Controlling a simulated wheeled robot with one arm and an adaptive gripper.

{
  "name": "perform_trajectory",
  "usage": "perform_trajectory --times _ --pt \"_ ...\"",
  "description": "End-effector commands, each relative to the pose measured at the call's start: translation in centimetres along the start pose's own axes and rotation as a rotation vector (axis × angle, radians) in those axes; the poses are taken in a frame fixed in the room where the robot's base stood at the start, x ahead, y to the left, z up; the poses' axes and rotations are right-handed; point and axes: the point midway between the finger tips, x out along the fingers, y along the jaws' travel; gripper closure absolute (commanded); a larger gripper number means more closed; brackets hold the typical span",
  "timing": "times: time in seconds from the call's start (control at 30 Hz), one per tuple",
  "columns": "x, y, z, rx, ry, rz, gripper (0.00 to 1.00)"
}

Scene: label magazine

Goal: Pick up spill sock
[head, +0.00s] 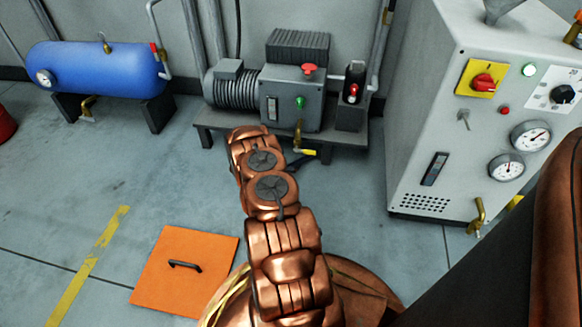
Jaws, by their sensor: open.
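I cannot make out a spill sock for certain in the head view. A small dark shape lies low beside my arm, just below the yellow valve handle under the pump unit. It is mostly hidden by my arm, and I cannot tell what it is. My copper-coloured arm reaches from the bottom of the view up toward the pump unit. My gripper does not show clearly; the arm's own links cover the place where it would be.
A pump unit (291,97) stands on a low grey bench at the wall. A blue tank (97,68) is at the back left. A grey control cabinet (462,130) stands at right. An orange floor plate (187,262) with a black handle lies at lower left.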

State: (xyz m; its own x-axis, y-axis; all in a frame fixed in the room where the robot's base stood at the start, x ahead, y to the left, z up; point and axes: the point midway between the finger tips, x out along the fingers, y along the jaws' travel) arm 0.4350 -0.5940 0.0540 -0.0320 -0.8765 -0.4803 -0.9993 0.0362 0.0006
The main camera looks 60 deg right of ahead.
Motion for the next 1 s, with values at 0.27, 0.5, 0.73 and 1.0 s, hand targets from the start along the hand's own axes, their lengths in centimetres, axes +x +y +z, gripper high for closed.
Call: perform_trajectory --times 0.27,0.5,0.73,1.0 --pt "-0.05 -0.03 -0.02 0.000 0.000 0.000 0.29" --pt "-0.05 -0.03 -0.01 0.000 0.000 0.000 0.54" --pt "-0.04 0.00 0.01 0.000 0.000 0.000 0.78" --pt "-0.06 -0.01 0.01 -0.001 0.000 0.000 0.92"
